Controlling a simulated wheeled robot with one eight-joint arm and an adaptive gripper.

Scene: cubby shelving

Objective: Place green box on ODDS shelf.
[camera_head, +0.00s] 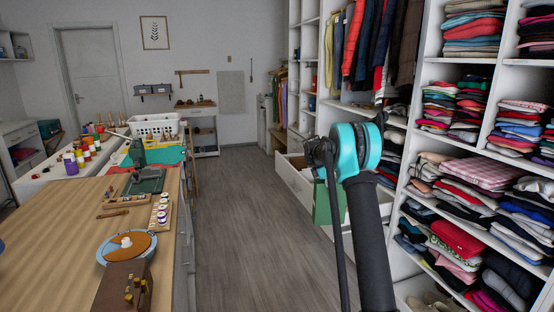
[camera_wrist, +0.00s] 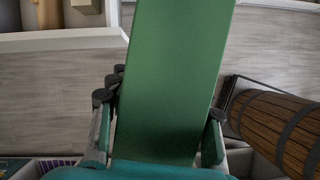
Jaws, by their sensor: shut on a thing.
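The green box (camera_wrist: 178,60) fills the middle of the wrist view, with a flat, plain green face. My gripper (camera_wrist: 163,112) is shut on it, with one dark finger at each side of the box. In the head view, part of the green box (camera_head: 322,203) shows behind my arm, in front of the white shelving and near an open drawer. My gripper itself is hidden there by my arm. I cannot read an ODDS label in either view, so I cannot tell which shelf bears that name.
White cubby shelving (camera_head: 413,108) with folded clothes stands at right. An open white drawer (camera_head: 296,180) juts out behind my arm. A long wooden table (camera_head: 75,235) with tools is at left. Clear grey floor (camera_head: 240,215) lies between. The wrist view shows a wooden barrel (camera_wrist: 275,125) close beside my gripper.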

